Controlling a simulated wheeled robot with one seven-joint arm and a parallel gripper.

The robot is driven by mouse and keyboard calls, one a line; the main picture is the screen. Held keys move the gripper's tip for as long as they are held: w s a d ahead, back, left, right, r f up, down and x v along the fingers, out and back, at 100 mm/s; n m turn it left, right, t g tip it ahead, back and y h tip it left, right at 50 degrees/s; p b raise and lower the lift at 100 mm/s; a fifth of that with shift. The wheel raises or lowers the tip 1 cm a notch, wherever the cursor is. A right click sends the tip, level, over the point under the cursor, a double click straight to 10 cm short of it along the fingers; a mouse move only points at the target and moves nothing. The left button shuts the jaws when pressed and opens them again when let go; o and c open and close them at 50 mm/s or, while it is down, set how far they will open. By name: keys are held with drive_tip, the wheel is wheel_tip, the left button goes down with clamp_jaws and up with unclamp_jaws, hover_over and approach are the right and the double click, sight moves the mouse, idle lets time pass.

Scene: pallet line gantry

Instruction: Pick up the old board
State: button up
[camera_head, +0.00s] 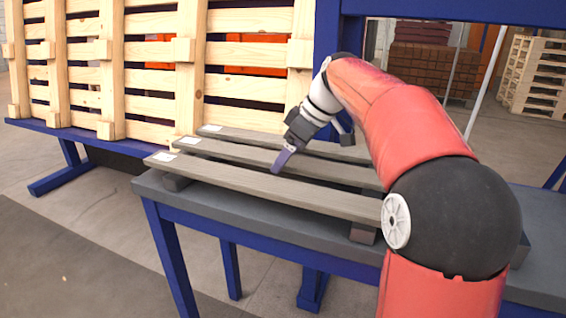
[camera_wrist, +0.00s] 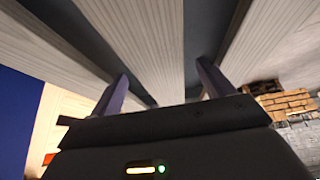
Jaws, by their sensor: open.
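Three grey, weathered boards lie side by side with gaps between them: a front board (camera_head: 270,189), a middle board (camera_head: 235,155) and a back board (camera_head: 240,136). Each has a white label near its left end. I cannot tell which one is the old board. My gripper (camera_head: 283,157) is over the middle board, pointing down, one purple finger by its front edge. In the wrist view my gripper (camera_wrist: 162,85) is open and empty, its fingers on either side of the middle board (camera_wrist: 150,45). I cannot tell whether they touch it.
The boards lie on cross-pieces on a grey-topped table (camera_head: 320,238) with blue legs. A light wooden pallet (camera_head: 130,70) stands upright at the back left on a blue frame. A blue post (camera_head: 325,40) rises behind the boards. Pallets (camera_head: 535,75) are stacked at the far right.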

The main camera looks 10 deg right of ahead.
drive_tip(key=c, duration=1.2)
drive_tip(key=shift+r, duration=0.1)
drive_tip(key=shift+c, duration=0.2)
